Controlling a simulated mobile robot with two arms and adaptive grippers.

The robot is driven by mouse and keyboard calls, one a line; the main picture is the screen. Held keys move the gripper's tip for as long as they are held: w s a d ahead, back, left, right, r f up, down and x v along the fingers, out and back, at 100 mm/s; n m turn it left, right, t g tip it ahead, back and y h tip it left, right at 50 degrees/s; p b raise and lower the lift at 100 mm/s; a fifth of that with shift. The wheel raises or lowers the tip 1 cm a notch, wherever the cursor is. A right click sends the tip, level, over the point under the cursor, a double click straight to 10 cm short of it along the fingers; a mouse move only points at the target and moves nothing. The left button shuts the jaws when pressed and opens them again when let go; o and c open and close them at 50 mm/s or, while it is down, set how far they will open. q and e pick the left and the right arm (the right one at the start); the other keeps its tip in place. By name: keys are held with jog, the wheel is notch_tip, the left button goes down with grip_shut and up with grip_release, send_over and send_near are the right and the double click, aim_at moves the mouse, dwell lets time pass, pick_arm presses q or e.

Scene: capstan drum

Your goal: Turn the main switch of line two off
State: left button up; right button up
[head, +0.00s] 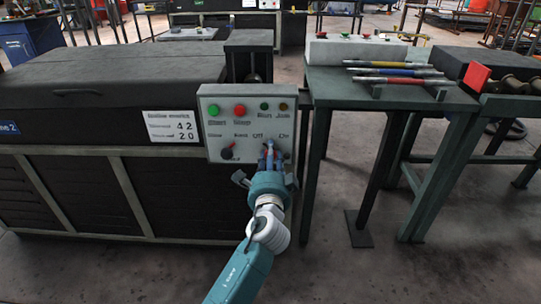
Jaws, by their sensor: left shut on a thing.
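A pale grey control panel (248,111) is mounted on the front of the dark machine. Its upper row has a green button (214,111), a red button (240,111) and two small lamps (273,106). Labels reading Off and On show at the lower right of the panel. My left gripper (269,152) is at the panel just below these labels, shut on the main switch there. The gripper hides most of the switch, so I cannot tell which way it points. A smaller dark knob (227,152) sits to its left. My right gripper is not in view.
The dark machine (110,75) fills the left, with a white sign (171,126) beside the panel. A green table (372,93) on the right carries several coloured rods and a white button box (355,50). Grey floor lies below, open around my arm.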

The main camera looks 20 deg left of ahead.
pick_arm(q)
jog(key=shift+d+f, duration=0.25)
jog(key=shift+d, duration=0.05)
jog(key=o, duration=1.1)
jog(key=shift+r, duration=0.15)
jog(key=v, duration=1.2)
